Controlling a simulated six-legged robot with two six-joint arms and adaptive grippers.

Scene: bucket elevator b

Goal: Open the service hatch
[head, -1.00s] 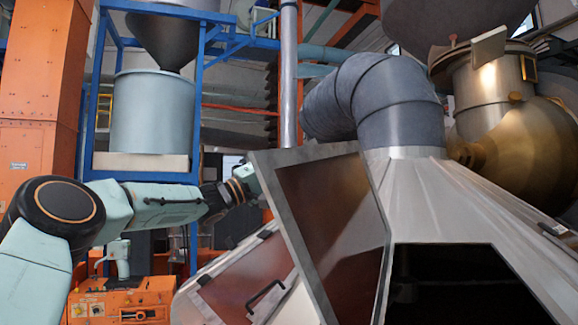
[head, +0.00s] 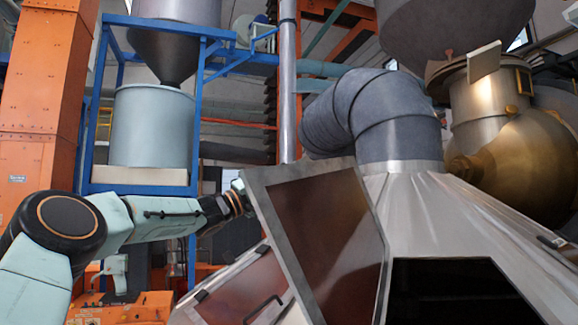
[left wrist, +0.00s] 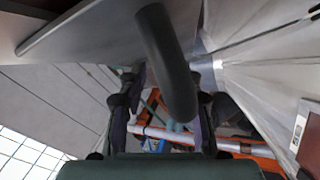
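The service hatch (head: 322,225) is a grey-framed panel with a dark reddish inner face. It stands swung up and tilted left beside a dark opening (head: 450,290) in the metal housing. My left gripper (head: 239,197) is at the hatch's upper left edge, its fingers hidden behind the panel. In the left wrist view a thick dark handle bar (left wrist: 166,62) runs between the spread fingers of my left gripper (left wrist: 170,98). The fingers look apart around the bar; firm contact cannot be made out. My right gripper is not in view.
A second closed panel with a black handle (head: 264,309) lies on the slope below the hatch. A grey duct (head: 375,115) rises from the housing top, with a brass-coloured vessel (head: 515,165) to its right. A blue frame (head: 193,120) stands behind my left arm.

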